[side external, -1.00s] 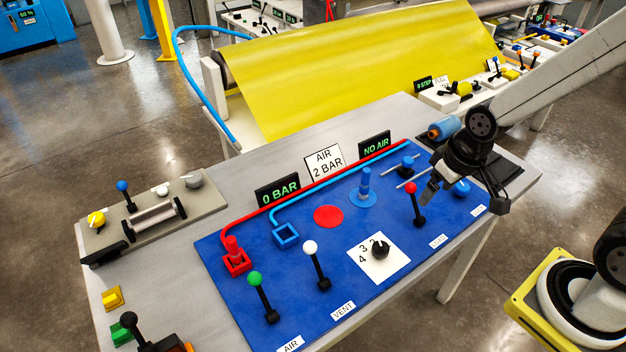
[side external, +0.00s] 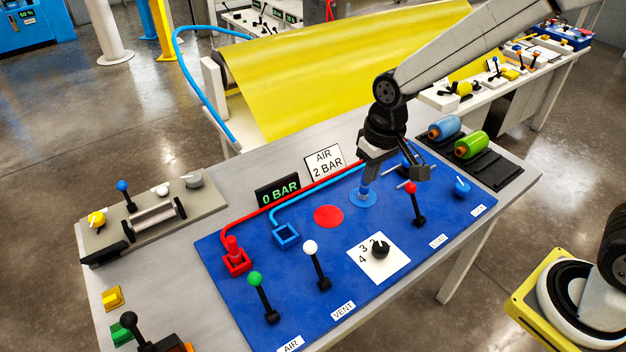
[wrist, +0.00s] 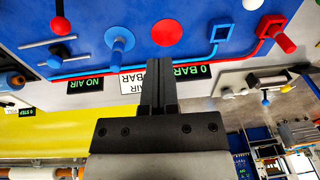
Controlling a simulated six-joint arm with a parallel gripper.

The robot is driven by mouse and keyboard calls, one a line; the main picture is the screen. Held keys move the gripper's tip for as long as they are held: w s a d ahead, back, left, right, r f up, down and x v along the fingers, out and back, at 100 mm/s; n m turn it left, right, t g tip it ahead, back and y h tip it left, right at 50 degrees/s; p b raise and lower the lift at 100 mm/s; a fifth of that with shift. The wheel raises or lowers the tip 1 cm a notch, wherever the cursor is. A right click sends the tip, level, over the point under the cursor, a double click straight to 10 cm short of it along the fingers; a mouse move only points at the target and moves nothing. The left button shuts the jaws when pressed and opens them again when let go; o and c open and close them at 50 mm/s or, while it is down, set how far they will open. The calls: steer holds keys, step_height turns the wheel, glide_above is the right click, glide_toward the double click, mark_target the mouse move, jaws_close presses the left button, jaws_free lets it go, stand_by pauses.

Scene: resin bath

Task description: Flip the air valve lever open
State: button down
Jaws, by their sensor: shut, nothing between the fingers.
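The air valve lever (side external: 263,298) is a black stick with a green ball, standing near the front-left of the blue panel by the AIR label (side external: 290,344). It leans slightly back and left in the side view. It is not seen in the wrist view. My gripper (side external: 365,180) is over the back right part of the panel, near the blue post, well away from the green lever. In the wrist view its fingers (wrist: 160,64) are together with nothing between them.
Close by stand a white-ball lever (side external: 317,266), a black dial (side external: 380,249) and a red-ball lever (side external: 415,204). A red square post (side external: 236,258) and signs, including 0 BAR (side external: 278,190), stand behind. The panel around the red disc (side external: 328,216) is flat and open.

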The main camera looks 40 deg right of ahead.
steer(key=w+a+g, duration=0.2)
steer(key=w+a, duration=0.4)
steer(key=a, duration=0.6)
steer(key=n+g, duration=0.2)
glide_toward(261, 292)
steer(key=shift+w+a+r, duration=0.1)
steer(key=shift+w+r, duration=0.25)
steer(key=shift+w, duration=0.45)
steer(key=shift+w+d+r, duration=0.1)
steer(key=shift+w+r, duration=0.25)
steer(key=shift+w, duration=0.45)
steer(key=shift+w+a+r, duration=0.1)
steer(key=shift+w+r, duration=0.3)
steer(key=shift+w, duration=0.4)
steer(key=shift+f, duration=0.1)
steer(key=shift+x, duration=4.9)
